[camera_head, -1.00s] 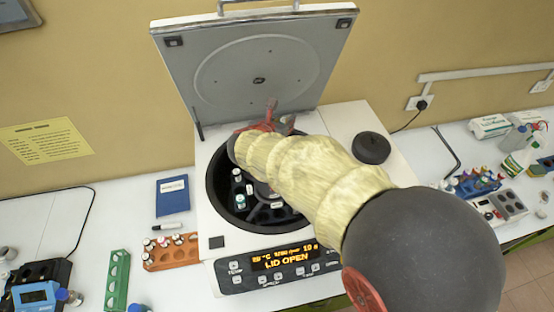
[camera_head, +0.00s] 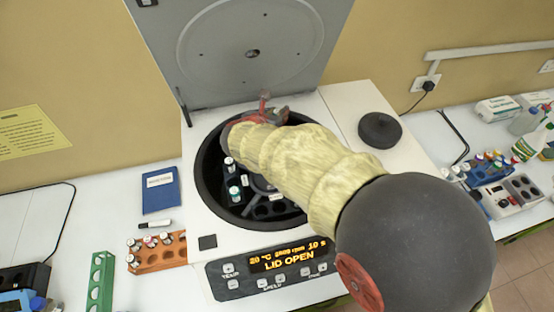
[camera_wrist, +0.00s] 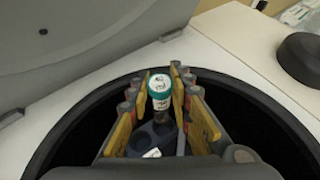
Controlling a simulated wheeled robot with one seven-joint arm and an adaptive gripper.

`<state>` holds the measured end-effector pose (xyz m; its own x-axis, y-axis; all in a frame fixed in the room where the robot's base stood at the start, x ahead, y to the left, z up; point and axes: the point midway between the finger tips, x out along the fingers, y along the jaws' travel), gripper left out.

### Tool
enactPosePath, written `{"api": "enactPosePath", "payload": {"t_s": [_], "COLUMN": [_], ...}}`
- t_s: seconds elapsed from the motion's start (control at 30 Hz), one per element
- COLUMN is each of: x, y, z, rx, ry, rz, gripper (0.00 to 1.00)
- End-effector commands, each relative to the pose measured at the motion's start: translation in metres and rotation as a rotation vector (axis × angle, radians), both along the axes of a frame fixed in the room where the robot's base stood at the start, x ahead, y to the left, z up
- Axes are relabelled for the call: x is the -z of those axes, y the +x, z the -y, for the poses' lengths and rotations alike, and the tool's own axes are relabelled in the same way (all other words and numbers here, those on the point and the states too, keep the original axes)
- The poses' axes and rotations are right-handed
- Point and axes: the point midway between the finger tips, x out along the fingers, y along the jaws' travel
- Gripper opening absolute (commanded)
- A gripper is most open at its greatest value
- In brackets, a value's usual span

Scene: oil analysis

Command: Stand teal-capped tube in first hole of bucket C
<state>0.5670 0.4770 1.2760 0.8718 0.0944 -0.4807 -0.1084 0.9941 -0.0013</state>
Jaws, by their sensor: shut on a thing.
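My gripper (camera_wrist: 160,95) is shut on the teal-capped tube (camera_wrist: 160,88), whose white-topped teal cap shows between the two fingers in the wrist view. The tube is above a dark bucket (camera_wrist: 142,140) with round holes inside the centrifuge. I cannot tell whether its lower end is in a hole. In the head view my gripper (camera_head: 265,112) is at the back of the centrifuge bowl (camera_head: 207,190), and my arm hides the tube and much of the rotor. Two other capped tubes, one of them teal-capped (camera_head: 234,192), stand in a bucket at the bowl's left side.
The centrifuge lid (camera_head: 250,60) stands open behind the bowl. The display panel (camera_head: 275,262) reads LID OPEN. A dark round knob (camera_head: 380,131) is on the right of the housing. An orange rack (camera_head: 160,257) with tubes and a green rack (camera_head: 102,280) are at left.

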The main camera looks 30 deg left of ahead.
Motion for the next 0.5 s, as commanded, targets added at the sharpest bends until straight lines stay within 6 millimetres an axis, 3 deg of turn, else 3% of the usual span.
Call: {"api": "enactPosePath", "payload": {"t_s": [0.4,0.5], "x": [0.059,0.065], "y": [0.000,0.000], "z": [0.000,0.000], "rx": [0.000,0.000], "ry": [-0.001,0.000], "rz": [-0.001,0.001], "gripper": [0.00,0.00]}}
